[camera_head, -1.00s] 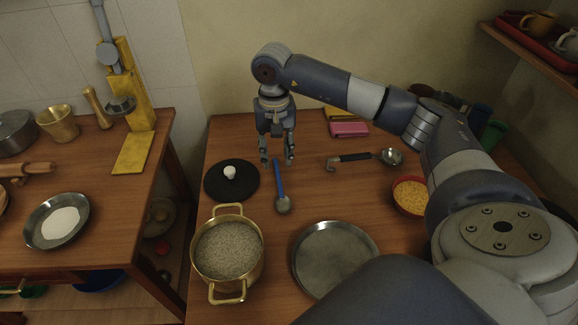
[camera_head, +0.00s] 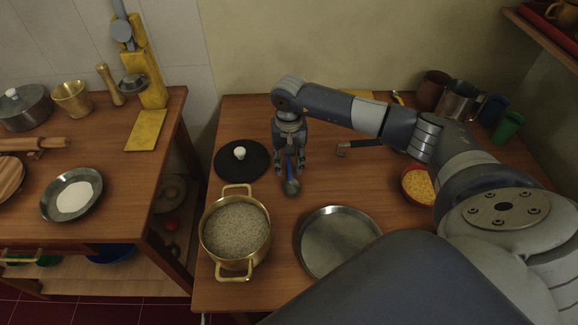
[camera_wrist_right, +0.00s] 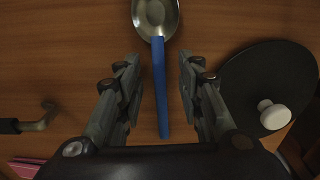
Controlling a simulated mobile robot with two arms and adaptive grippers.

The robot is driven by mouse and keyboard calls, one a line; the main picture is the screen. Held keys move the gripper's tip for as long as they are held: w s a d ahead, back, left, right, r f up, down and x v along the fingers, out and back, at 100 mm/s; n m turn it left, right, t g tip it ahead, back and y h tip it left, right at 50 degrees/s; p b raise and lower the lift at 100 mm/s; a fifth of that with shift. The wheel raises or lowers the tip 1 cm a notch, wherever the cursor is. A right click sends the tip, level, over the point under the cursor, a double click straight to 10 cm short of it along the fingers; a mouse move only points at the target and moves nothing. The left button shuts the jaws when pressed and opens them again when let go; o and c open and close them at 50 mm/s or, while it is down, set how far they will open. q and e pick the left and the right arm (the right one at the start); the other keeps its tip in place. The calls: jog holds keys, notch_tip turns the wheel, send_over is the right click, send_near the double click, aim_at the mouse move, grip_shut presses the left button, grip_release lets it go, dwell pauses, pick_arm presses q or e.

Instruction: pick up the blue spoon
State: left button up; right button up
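The blue spoon lies on the wooden table; its metal bowl shows in the head view (camera_head: 292,188), and its blue handle (camera_wrist_right: 159,80) shows in the right wrist view. My right gripper (camera_head: 291,170) points down over the handle. In the wrist view its two fingers (camera_wrist_right: 158,66) are open, one on each side of the handle, with a gap on both sides. In the head view the fingers and palm hide part of the handle. How far the fingertips are above the table is hard to tell. My left gripper is not in view.
A black lid with a white knob (camera_head: 240,153) lies close left of the spoon. A brass pot of grain (camera_head: 235,230) and a round metal pan (camera_head: 338,240) stand in front.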

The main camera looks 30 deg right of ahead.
aim_at(290, 168)
jog(key=shift+f, duration=0.15)
jog(key=shift+c, duration=0.3)
grip_shut()
jog(key=shift+r, duration=0.35)
jog(key=r, duration=0.1)
jog(key=r+b, duration=0.1)
jog(key=shift+s+r, duration=0.3)
jog(key=shift+r, duration=0.1)
jog(key=s+a+b, duration=0.1)
jog(key=s, duration=0.4)
jog(key=s+a+r+b, duration=0.1)
jog(key=s, duration=0.4)
jog(key=s+a+b, duration=0.1)
jog(key=s+a, duration=0.1)
jog(key=s, duration=0.3)
jog(key=shift+a+r, duration=0.1)
jog(key=shift+r, duration=0.2)
